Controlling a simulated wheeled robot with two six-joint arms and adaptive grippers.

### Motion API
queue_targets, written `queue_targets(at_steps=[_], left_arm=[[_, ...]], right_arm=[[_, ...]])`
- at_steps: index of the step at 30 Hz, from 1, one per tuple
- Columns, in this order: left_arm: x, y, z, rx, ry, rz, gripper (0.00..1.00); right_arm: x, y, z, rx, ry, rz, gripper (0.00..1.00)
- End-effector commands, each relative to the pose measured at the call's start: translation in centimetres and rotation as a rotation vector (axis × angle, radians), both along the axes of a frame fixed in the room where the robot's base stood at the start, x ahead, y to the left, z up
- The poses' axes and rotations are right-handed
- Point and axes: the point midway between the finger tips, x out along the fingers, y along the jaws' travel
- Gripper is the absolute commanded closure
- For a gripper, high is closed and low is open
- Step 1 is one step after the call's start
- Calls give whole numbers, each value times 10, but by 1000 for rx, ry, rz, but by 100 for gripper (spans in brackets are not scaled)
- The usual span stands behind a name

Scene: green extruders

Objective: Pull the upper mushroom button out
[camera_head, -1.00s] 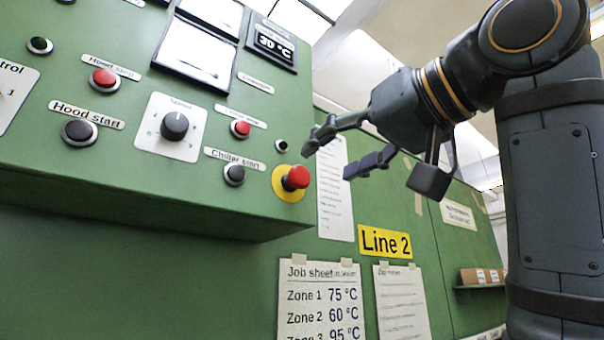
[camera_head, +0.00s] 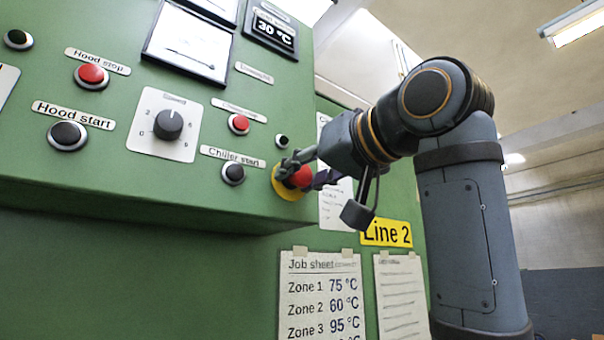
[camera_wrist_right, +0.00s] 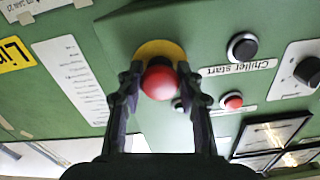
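One red mushroom button (camera_head: 301,177) on a yellow disc (camera_head: 281,187) is in view, at the lower right corner of the green panel box; no second one shows. In the right wrist view, the red head (camera_wrist_right: 160,83) stands in front of its yellow disc (camera_wrist_right: 158,48). My right gripper (camera_head: 297,171) is at the button, partly covering it in the head view. In the right wrist view the gripper (camera_wrist_right: 160,72) is open, with one finger on each side of the red head. Narrow gaps seem to remain; contact is unclear. My left gripper is out of view.
Close by on the panel (camera_head: 150,208) are the black Chiller start button (camera_head: 233,174), a small red button (camera_head: 239,124), a small black one (camera_head: 282,141) and a knob (camera_head: 169,124). A Line 2 sign (camera_head: 388,233) and sheets hang below right.

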Motion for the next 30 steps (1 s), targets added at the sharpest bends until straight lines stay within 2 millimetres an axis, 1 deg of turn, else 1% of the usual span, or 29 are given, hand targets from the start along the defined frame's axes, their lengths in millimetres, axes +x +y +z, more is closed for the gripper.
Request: queue_targets(at_steps=[1,6,12,16,23,24,28,29,30], left_arm=[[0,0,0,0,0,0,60],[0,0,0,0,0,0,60],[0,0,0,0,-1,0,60],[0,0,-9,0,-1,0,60],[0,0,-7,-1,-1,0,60],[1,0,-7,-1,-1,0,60],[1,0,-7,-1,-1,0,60],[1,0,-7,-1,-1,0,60],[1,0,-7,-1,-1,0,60]], right_arm=[[0,0,0,0,0,0,76],[0,0,0,0,0,1,100],[-1,0,0,1,-1,0,100],[-9,-6,-2,0,-2,0,100],[-9,-7,0,-1,1,0,100],[-9,-7,0,-1,1,0,60],[-9,-7,0,-1,1,0,43],[-9,-7,0,0,1,1,40],[-9,-7,0,0,1,1,40]])
